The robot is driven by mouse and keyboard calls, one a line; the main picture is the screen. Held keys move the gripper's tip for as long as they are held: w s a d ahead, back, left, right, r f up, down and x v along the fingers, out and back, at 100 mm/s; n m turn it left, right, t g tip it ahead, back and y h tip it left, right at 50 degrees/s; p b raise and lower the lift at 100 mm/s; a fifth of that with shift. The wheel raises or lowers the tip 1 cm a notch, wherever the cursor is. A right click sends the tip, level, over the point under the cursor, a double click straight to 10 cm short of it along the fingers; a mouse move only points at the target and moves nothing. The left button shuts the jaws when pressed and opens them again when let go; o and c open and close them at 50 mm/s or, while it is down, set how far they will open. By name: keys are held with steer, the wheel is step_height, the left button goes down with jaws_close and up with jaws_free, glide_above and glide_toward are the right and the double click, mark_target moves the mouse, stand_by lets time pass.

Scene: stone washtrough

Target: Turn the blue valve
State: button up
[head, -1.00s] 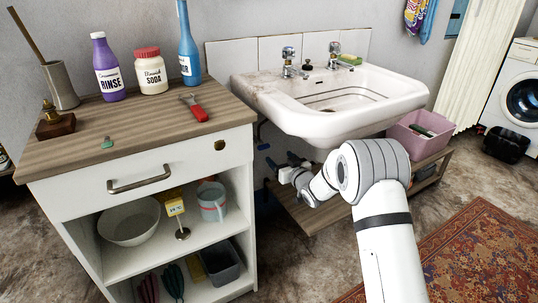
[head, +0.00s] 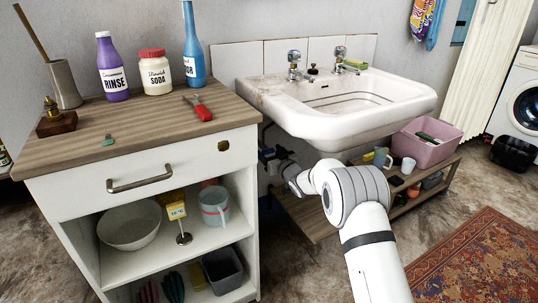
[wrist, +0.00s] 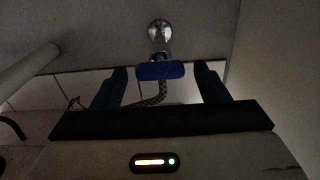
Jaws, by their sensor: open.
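The blue valve (wrist: 160,71) is a short blue bar handle below a round chrome wall fitting (wrist: 160,30), seen in the wrist view. A braided hose (wrist: 152,95) hangs beneath it. My gripper (wrist: 161,76) is open, with one dark blue finger on each side of the handle. Gaps show on both sides, and I see no contact; the depth between fingertips and handle is hard to judge. In the head view my gripper (head: 272,156) is under the left side of the sink, beside the cabinet. There the valve cannot be told apart from the blue fingers.
The white sink (head: 340,115) overhangs my wrist. The cabinet (head: 190,150) stands close on the left. A low wooden shelf (head: 310,222) with mugs and a pink bin (head: 425,150) lies below and right. A pale pipe (wrist: 28,72) runs left in the wrist view.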

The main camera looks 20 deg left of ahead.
steer(key=c, duration=1)
steer(key=shift+f, duration=0.1)
steer(key=n+b, duration=0.2)
steer(key=n, duration=0.1)
steer(key=shift+n, duration=0.4)
steer(key=n, duration=0.4)
steer(key=shift+s+n+b, duration=0.1)
steer(key=shift+n+b, duration=0.2)
steer(key=shift+b, duration=0.1)
steer(key=n, duration=0.5)
steer(key=shift+a, duration=0.1)
steer(key=shift+f+n, duration=0.15)
steer(key=shift+n, duration=2.15)
